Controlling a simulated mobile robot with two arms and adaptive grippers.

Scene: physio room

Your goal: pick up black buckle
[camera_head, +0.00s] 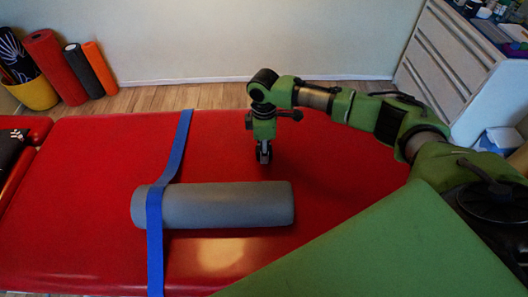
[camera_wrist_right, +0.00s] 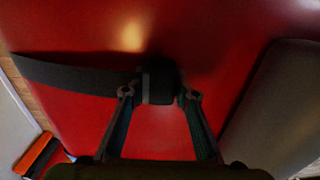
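The black buckle (camera_wrist_right: 159,84) sits at the end of a dark strap (camera_wrist_right: 80,75) over the red table top in the right wrist view. My right gripper (camera_wrist_right: 159,94) has its two fingers spread, one on each side of the buckle. The fingertips look very close to its sides; contact cannot be made out. In the head view my right gripper (camera_head: 264,153) points down over the red table (camera_head: 90,150), behind the grey roller. The buckle cannot be made out there. My left gripper is not in view.
A grey foam roller (camera_head: 240,205) lies on the table, with a blue strap (camera_head: 155,235) across its left end. Rolled mats (camera_head: 55,65) stand by the wall at the back left. A white drawer cabinet (camera_head: 445,60) stands at the back right.

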